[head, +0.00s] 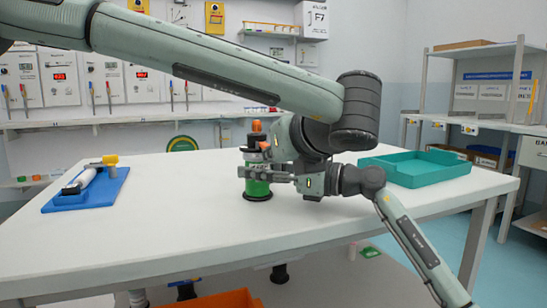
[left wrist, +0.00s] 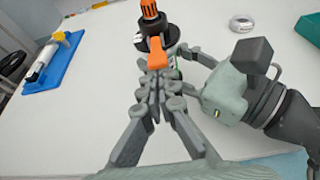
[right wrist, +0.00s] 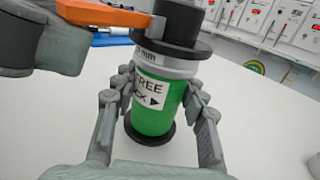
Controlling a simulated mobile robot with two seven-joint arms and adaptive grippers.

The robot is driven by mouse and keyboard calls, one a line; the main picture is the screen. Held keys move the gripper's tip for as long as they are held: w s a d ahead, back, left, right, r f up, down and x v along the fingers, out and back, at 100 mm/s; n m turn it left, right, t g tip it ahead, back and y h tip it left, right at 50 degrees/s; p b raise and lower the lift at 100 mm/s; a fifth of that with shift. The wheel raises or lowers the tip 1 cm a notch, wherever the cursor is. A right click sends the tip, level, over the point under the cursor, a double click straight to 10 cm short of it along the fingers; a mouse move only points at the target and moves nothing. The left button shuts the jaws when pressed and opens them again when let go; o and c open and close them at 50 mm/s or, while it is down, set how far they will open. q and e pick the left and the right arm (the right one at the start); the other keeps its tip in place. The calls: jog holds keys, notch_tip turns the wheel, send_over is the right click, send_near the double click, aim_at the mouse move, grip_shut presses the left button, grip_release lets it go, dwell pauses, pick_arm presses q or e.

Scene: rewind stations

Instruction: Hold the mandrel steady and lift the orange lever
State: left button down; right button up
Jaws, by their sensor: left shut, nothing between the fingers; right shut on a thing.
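The mandrel (head: 258,187) stands upright on the white table, with a green body, black flanges and an orange top knob (left wrist: 149,9). In the right wrist view, the mandrel (right wrist: 155,118) shows a white label. My right gripper (right wrist: 160,82) is shut around its green body, one finger on each side. The orange lever (right wrist: 103,13) sticks out sideways from the mandrel's black top. My left gripper (left wrist: 157,85) is shut and empty, its fingers close under the lever (left wrist: 158,57). I cannot tell whether they touch it. My left arm hides part of the scene in the head view.
A blue tray (head: 100,192) with a white roller and yellow piece lies on the table's left. A teal tray (head: 415,172) sits at the right. A ring (left wrist: 241,23) lies behind the mandrel. The table front is clear. An orange bin (head: 225,300) is below.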

aim_at(266, 144)
pick_arm(q)
jog(key=shift+r+g+h, duration=0.3)
jog(key=shift+r+g, duration=0.35)
jog(key=shift+g, duration=0.45)
jog(key=shift+w+a+r+g+h, duration=0.1)
jog(key=shift+w+r+g+h, duration=0.2)
jog(key=shift+r+g, duration=0.5)
jog(key=shift+w+a+r+g+h, duration=0.1)
jog(key=shift+w+r+g+h, duration=0.15)
jog(key=shift+r+g, duration=0.55)
jog(key=shift+w+a+r, duration=0.15)
jog(key=shift+w+r, duration=0.4)
jog(key=shift+r, duration=0.3)
jog(key=shift+r, duration=0.65)
jog(key=shift+s, duration=0.1)
